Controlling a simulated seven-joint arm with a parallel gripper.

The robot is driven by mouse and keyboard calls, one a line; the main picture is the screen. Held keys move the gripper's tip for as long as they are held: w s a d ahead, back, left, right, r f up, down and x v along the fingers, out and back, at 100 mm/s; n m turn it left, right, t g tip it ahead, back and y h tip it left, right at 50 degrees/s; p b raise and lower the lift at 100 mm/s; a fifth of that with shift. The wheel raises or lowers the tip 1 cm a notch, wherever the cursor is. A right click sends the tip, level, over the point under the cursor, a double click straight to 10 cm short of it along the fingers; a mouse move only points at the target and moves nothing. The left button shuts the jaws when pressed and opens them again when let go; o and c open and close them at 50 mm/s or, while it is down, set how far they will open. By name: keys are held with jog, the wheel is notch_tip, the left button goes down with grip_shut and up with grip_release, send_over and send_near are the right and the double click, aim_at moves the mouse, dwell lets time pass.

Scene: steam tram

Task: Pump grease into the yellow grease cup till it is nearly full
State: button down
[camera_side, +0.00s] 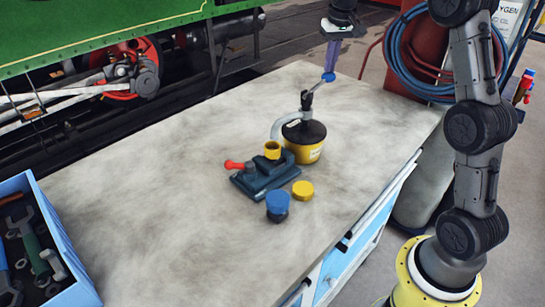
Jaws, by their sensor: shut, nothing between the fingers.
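The yellow grease cup (272,150) sits upright in a dark vice-like holder (265,179) with a red handle; its inside is too small to tell the grease level. Behind it stands the grease pump (304,145), a yellow can with a black top. Its grey spout (278,124) curves down over the cup. The pump's lever (316,91) slants up to the right and ends in a blue knob (328,77). My gripper (330,70) is shut and points down at the knob; I cannot tell whether it touches it.
A yellow lid (303,190) and a blue-topped dark cup (277,205) stand in front of the holder. A blue crate (62,245) with tools is at the lower left. The left of the bench (140,180) is clear. Hoses (405,55) hang behind my arm.

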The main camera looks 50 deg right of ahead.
aim_at(329, 76)
jog(key=shift+f, duration=2.6)
jog(key=shift+r, duration=3.25)
